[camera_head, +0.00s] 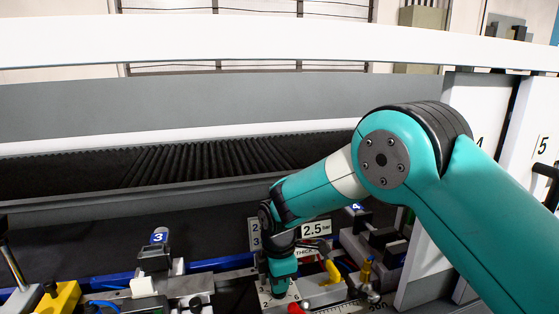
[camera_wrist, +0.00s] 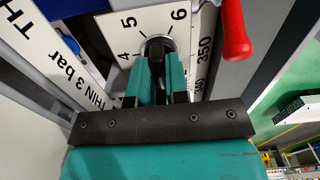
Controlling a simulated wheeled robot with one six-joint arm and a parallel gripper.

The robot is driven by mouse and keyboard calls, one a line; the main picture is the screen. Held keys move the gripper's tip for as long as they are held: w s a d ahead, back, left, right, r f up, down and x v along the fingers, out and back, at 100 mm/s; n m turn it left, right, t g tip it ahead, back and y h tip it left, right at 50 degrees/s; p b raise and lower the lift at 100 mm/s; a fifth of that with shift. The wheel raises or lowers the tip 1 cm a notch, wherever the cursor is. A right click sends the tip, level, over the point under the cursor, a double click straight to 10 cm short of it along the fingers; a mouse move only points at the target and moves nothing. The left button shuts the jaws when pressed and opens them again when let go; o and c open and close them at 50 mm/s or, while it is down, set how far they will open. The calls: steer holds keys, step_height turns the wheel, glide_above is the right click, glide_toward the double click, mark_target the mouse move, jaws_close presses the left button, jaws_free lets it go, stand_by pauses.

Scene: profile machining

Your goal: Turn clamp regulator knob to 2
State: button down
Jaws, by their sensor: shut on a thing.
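The clamp regulator knob (camera_wrist: 171,45) shows as a grey round rim at the top centre of the wrist view. It sits on a white dial plate (camera_wrist: 128,40) with the numbers 4, 5 and 6 visible around it. My gripper (camera_wrist: 157,58) is shut on the knob, and its dark fingertips cover most of it. The knob's pointer is hidden, so its setting cannot be read. In the head view my gripper (camera_head: 281,284) reaches down to the dial plate (camera_head: 265,297) at the bottom centre. The knob is hidden there behind the gripper.
A red handle (camera_wrist: 235,32) stands close to the right of my gripper in the wrist view. A yellow handle (camera_head: 333,271) is right of the gripper in the head view. A 2.5 bar sign (camera_head: 316,229) stands behind. Clamp 3 (camera_head: 157,255) is to the left.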

steer(key=n, duration=0.3)
steer(key=shift+n, duration=0.3)
steer(key=shift+n, duration=1)
steer(key=c, duration=1)
jaws_free()
steer(key=shift+r, duration=0.1)
steer(key=shift+r+p, duration=2.4)
steer(key=shift+r, duration=0.95)
